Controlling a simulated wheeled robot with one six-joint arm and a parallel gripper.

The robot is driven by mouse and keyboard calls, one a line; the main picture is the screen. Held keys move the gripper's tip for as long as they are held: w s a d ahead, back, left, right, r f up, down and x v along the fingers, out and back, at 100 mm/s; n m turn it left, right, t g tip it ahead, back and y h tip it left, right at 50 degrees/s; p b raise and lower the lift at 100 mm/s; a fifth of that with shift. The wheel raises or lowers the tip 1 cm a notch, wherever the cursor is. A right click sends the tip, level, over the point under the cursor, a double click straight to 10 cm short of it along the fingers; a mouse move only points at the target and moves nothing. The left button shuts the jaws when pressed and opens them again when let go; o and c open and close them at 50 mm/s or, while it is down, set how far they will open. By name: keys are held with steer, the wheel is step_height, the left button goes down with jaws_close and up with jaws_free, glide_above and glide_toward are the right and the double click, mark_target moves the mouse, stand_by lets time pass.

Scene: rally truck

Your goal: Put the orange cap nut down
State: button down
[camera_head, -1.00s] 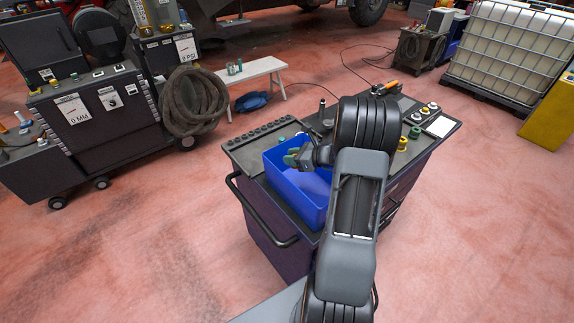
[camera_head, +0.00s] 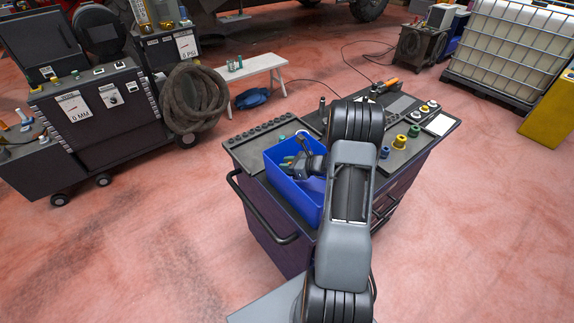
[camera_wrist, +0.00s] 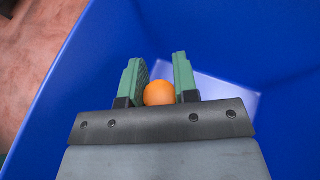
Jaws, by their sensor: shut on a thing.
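In the wrist view the orange cap nut (camera_wrist: 159,93) sits between the two green fingers of my gripper (camera_wrist: 159,80), near their base. The fingers are shut on it. Below the fingertips is the inside of the blue bin (camera_wrist: 245,50), with a pale patch on its floor. In the head view the blue bin (camera_head: 292,199) stands on the left part of the tool cart top. My gripper (camera_head: 290,165) reaches into the bin's opening there. The cap nut cannot be made out in the head view.
The dark cart top (camera_head: 408,155) bears several coloured caps and a white card (camera_head: 439,124) at its right. A row of sockets (camera_head: 265,130) lies along its back left. A black handle (camera_head: 262,225) juts from the cart's left side. A white bench (camera_head: 255,66) stands behind.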

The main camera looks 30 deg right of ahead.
steer(key=shift+f+b, duration=0.4)
steer(key=shift+f, duration=0.05)
steer(key=shift+f, duration=0.2)
steer(key=shift+r, duration=0.1)
steer(key=c, duration=0.9)
jaws_free()
steer(key=shift+r+p, duration=0.4)
steer(key=shift+r, duration=0.1)
steer(key=shift+s+d+r+p, duration=0.1)
steer(key=shift+r+p, duration=0.2)
steer(key=b+v, duration=0.2)
steer(key=v, duration=0.9)
steer(key=shift+s+d, duration=0.25)
steer(key=shift+s, duration=0.05)
steer(key=shift+a, duration=0.1)
